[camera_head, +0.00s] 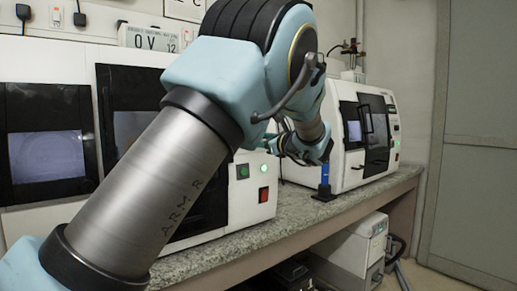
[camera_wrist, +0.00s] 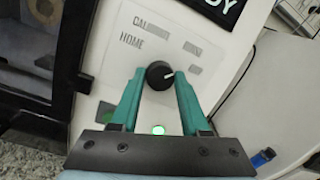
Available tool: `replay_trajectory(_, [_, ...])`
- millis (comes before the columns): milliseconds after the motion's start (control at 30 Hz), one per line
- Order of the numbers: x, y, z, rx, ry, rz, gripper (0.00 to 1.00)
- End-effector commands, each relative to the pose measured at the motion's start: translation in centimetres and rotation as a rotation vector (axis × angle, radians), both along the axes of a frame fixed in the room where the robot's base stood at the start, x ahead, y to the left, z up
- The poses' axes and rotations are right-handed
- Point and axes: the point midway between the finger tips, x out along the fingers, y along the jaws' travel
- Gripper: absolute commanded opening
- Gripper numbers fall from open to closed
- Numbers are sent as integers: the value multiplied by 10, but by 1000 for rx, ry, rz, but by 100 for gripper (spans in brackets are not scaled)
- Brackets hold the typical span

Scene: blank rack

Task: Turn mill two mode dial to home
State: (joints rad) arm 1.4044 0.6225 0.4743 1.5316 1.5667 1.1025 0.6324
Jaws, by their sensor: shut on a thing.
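The mode dial (camera_wrist: 159,74) is a round black knob on a pale panel in the wrist view. Its white pointer mark faces up and right. My gripper (camera_wrist: 158,79) has its two teal fingers shut on the knob, one on each side. The worn words CAL and HOME (camera_wrist: 131,40) are printed to the upper left of the dial; HOME is the lower one. Faded, unreadable labels (camera_wrist: 193,50) stand at upper right. A lit green button (camera_wrist: 158,130) shows below the dial, between the fingers. In the head view my arm hides the dial.
In the head view a white machine (camera_head: 225,215) with green and red buttons stands on the speckled counter (camera_head: 345,192). Another white machine (camera_head: 340,178) stands further right. A blue object (camera_head: 325,178) on a dark base stands between them. A grey door is at right.

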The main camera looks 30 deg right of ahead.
Motion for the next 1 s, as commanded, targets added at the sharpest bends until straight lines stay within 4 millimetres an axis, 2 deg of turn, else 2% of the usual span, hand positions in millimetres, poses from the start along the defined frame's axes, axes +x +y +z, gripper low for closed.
replay_trajectory(33, [0,-1,-7,-46,-11,6,0])
replay_trajectory(1000, [0,-3,-5,-940,-184,144,0])
